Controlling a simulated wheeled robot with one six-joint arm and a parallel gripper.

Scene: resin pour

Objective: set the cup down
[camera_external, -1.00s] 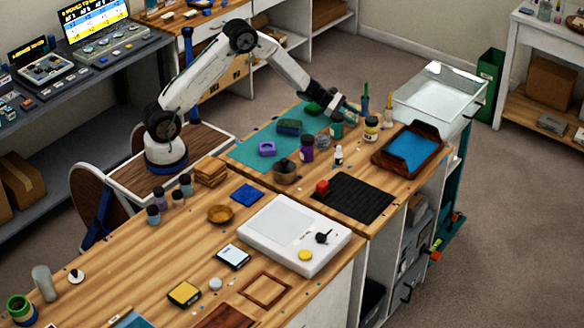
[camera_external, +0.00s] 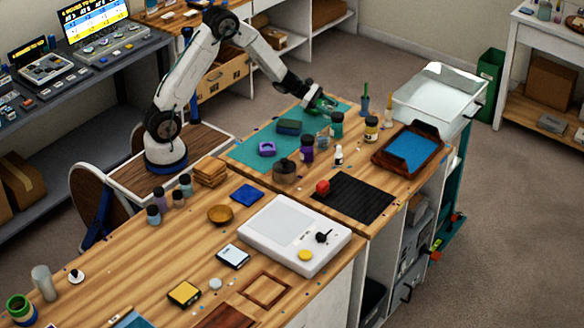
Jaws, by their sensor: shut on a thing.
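My gripper (camera_external: 314,99) is at the back of the right worktable, low over the far end of the teal mat (camera_external: 252,150). It is shut on the cup, which is small and mostly hidden at the fingers. A green mould (camera_external: 318,108) lies on the mat, at or just under the gripper. I cannot tell whether the cup touches it or the mat.
A dark green block (camera_external: 289,127) and a purple mould (camera_external: 267,149) lie on the mat. A teal-green jar (camera_external: 336,125), a purple bottle (camera_external: 307,150) and a yellow-labelled jar (camera_external: 371,128) stand to the right. A brown pot (camera_external: 285,171) stands in front.

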